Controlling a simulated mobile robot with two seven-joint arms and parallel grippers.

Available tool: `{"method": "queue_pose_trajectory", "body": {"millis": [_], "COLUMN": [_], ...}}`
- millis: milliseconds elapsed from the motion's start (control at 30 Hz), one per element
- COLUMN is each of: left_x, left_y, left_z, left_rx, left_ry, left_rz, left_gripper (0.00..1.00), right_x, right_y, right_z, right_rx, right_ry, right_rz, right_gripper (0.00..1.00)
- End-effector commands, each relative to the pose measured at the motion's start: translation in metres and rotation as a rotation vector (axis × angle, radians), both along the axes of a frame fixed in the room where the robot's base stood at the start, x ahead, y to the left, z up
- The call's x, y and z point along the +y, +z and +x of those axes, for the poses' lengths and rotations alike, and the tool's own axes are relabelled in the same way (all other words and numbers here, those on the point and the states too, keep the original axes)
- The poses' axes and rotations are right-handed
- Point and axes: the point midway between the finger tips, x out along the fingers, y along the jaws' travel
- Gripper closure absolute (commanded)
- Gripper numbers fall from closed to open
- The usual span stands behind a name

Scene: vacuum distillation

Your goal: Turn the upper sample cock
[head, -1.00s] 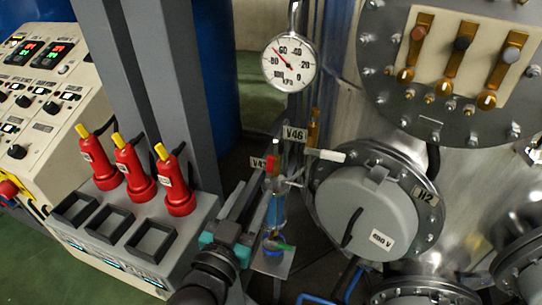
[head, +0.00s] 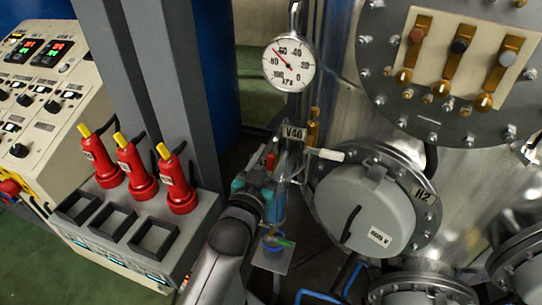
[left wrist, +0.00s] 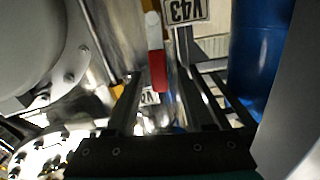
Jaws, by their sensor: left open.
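The sampling fitting stands in front of the vessel in the head view, with a tag (head: 294,133) at its top. A white-ended lever (head: 325,154) points right beside that tag. A red handle (head: 271,161) sits lower left of it. My left gripper (head: 268,178) is at this fitting, close to the red handle; its fingertips are partly hidden. In the left wrist view the left gripper (left wrist: 158,78) is open, and a red handle end (left wrist: 158,77) on a white part (left wrist: 153,30) shows between its fingers. I cannot tell contact. My right gripper is out of view.
A round gauge (head: 288,63) hangs above the fitting. The flanged grey cover (head: 365,210) of the vessel is close on the right. Grey columns (head: 150,80) and several red holstered tools stand left.

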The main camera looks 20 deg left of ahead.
Motion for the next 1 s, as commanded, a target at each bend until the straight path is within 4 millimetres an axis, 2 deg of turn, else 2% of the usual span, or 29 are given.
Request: {"method": "queue_pose_trajectory", "body": {"millis": [233,700,1000], "left_x": [-0.0001,-0.0002,-0.0002], "left_y": [-0.0002,-0.0003,-0.0003], "left_z": [0.0003,0.0000,0.0000], "left_rx": [0.000,0.000,0.000], "left_ry": [0.000,0.000,0.000], "left_rz": [0.000,0.000,0.000], "left_gripper": [0.49,1.00,1.00], "right_x": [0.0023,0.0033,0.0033], "right_y": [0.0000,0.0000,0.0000], "right_z": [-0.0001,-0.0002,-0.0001], "right_rx": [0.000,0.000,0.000], "right_ry": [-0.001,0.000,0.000], "right_rz": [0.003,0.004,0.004], "right_gripper": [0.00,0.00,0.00]}}
